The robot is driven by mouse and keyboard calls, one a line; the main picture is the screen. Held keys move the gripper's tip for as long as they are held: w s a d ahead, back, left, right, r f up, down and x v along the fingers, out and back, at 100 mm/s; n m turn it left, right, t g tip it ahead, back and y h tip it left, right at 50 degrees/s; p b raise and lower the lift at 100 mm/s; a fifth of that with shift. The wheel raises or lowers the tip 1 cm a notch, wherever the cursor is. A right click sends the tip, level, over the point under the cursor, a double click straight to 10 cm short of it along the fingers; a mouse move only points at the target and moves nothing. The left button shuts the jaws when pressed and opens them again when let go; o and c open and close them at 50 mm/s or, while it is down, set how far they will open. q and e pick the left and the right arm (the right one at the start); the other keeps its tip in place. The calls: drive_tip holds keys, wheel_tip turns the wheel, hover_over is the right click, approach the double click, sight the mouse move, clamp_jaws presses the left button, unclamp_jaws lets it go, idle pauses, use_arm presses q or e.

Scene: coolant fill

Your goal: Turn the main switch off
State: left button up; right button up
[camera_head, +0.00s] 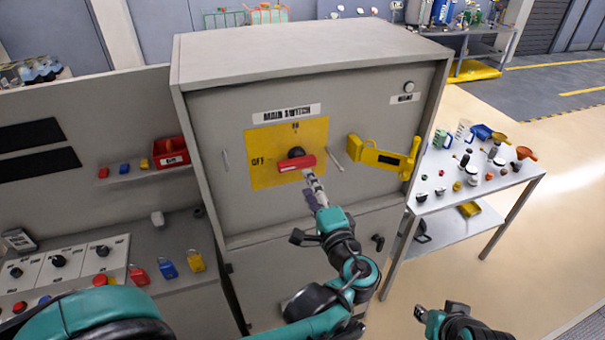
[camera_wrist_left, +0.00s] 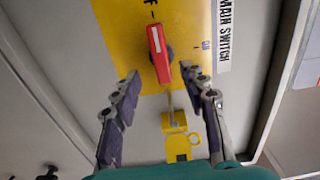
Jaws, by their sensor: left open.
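The main switch's red handle (camera_head: 296,163) sits on a yellow plate (camera_head: 262,138) on the grey cabinet front. It lies nearly level, its white-marked end toward the OFF label at the left; ON is above. In the left wrist view the red handle (camera_wrist_left: 160,53) points up toward the partly cut-off OFF label, with ON at the right. My left gripper (camera_head: 313,182) is open just in front of the handle. In the wrist view its fingertips (camera_wrist_left: 160,82) stand on either side of the handle's near end, apart from it. My right gripper (camera_head: 437,318) is low at the right; its jaws are unclear.
A yellow latch-like part (camera_head: 380,156) sticks out from the cabinet to the right of the switch. A table (camera_head: 455,228) with small items stands at the right. A left bench holds padlocks (camera_head: 167,267) and a control panel. A red box (camera_head: 171,153) sits on a shelf.

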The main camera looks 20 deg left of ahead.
use_arm(q)
drive_tip(key=v, duration=0.2)
drive_tip(key=shift+s+d, duration=0.2)
drive_tip(key=shift+s, duration=0.05)
drive_tip(key=s+a+f+n+g+h+b, duration=0.1)
drive_tip(key=s+a+f+n+g+b, duration=0.1)
drive_tip(key=a+f+g+b, duration=0.45)
drive_tip(key=s+f+n+h+b, duration=0.4)
drive_tip(key=s+f, duration=0.2)
drive_tip(key=f, duration=0.5)
drive_tip(key=s+f+n+g+h+b, duration=0.1)
drive_tip(key=s+f+n+h+b, duration=0.4)
drive_tip(key=f, duration=0.6)
drive_tip(key=shift+s, duration=1.05)
drive_tip(key=shift+d+f, duration=0.1)
drive_tip(key=shift+f, duration=0.05)
